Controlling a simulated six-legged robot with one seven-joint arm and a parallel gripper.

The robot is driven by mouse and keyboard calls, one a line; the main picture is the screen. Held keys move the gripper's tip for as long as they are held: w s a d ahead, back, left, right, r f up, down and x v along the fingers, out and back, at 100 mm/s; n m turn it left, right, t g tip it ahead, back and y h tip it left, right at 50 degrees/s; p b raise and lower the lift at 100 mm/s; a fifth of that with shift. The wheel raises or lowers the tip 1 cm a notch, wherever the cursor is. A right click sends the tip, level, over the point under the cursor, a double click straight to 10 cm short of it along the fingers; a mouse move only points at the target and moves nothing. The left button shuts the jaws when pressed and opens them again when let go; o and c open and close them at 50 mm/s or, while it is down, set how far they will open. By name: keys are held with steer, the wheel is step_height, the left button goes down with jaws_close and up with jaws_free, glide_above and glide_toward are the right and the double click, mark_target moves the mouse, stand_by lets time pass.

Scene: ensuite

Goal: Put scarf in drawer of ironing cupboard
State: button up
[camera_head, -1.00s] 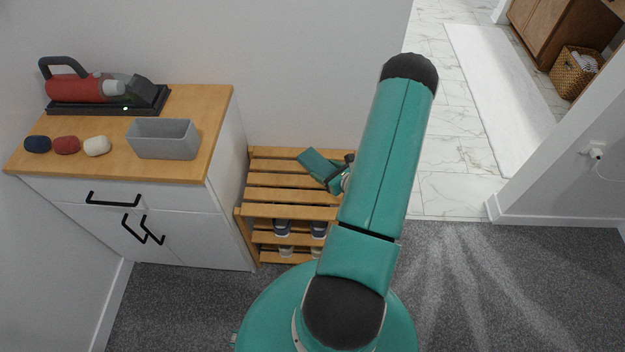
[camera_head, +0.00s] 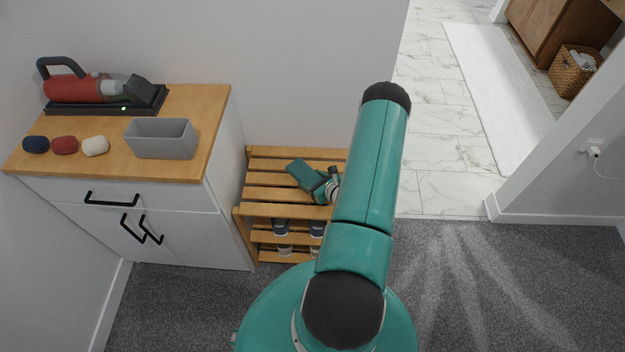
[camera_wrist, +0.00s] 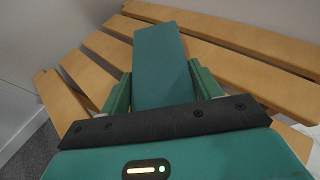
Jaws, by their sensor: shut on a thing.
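A flat teal slab, which looks like the folded scarf (camera_wrist: 160,55), is between the two fingers of my gripper (camera_wrist: 162,88) in the wrist view. In the head view the scarf (camera_head: 300,174) sticks out left from my gripper (camera_head: 322,186), over the slatted rack. My gripper is shut on it; I cannot tell whether it touches the slats. The white ironing cupboard (camera_head: 190,238) stands left of the rack. Its drawer (camera_head: 160,195), with a black bar handle (camera_head: 112,199), is shut, above two shut doors.
The wooden rack (camera_head: 262,179) has shoes on its lower shelves. On the cupboard top are a red appliance on a black base (camera_head: 75,88), a grey bin (camera_head: 165,145) and blue, red and cream rolls (camera_head: 65,145). Grey carpet in front of the cupboard is clear.

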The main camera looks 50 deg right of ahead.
steer(key=o, duration=1)
steer(key=shift+f, duration=0.1)
steer(key=shift+s+r, duration=0.25)
steer(key=v, duration=1.1)
steer(key=shift+s+r, duration=0.15)
steer(key=shift+s, duration=0.05)
